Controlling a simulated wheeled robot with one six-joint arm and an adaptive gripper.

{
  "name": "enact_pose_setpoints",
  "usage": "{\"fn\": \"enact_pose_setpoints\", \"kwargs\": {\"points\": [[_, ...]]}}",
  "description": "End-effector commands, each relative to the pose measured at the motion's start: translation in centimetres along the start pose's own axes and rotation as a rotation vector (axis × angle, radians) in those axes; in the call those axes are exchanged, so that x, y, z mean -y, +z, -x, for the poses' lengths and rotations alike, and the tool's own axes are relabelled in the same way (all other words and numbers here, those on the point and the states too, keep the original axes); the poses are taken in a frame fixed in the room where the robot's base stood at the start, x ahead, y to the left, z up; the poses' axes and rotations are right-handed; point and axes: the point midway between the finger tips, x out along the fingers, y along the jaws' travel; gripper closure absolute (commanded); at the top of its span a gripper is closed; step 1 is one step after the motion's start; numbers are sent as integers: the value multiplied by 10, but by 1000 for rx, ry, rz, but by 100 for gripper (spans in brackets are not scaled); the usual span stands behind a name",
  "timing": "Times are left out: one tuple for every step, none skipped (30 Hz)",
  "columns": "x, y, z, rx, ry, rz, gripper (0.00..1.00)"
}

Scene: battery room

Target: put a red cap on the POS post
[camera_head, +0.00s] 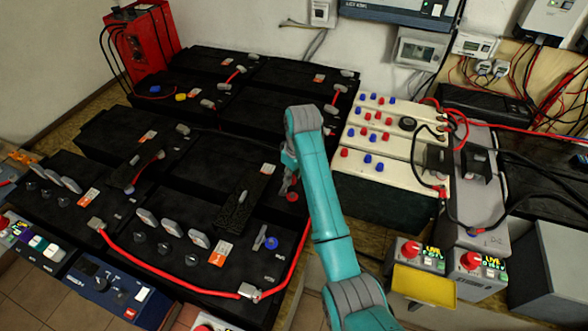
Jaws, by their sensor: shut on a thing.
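My gripper (288,184) points down at the end of the teal arm, over the right edge of the front black battery (190,265). It is shut on a small red cap (292,197), which shows just under the fingertips. The arm hides part of the jaws. The cap is low, close to the battery top; I cannot tell whether it touches a post. The POS post itself is not clearly seen, and its lettering is too small to read. A blue cap (271,243) sits on the same battery, nearer the front.
A cream-topped battery bank (392,150) with several red and blue caps stands right of my arm. A red cable (165,273) crosses the front battery. A raised black strip (243,197) lies left of my gripper. Control boxes with red buttons (408,250) stand at front right.

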Motion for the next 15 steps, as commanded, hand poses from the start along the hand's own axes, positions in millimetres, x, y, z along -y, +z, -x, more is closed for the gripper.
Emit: {"fn": "enact_pose_setpoints", "kwargs": {"points": [[0,1,-5,1,-1,0,84],[0,2,-8,1,-1,0,84],[0,2,-11,2,-1,0,84],[0,2,-13,2,-1,0,84],[0,3,-16,1,-1,0,84],[0,3,-19,1,-1,0,84],[0,4,-22,2,-1,0,84],[0,4,-24,2,-1,0,84],[0,5,-28,2,-1,0,84],[0,5,-30,1,0,0,84],[0,5,-32,0,0,0,84],[0,6,-35,1,0,0,84],[0,6,-38,1,-1,0,84],[0,6,-40,1,-1,0,84],[0,7,-43,1,-1,0,84]]}}
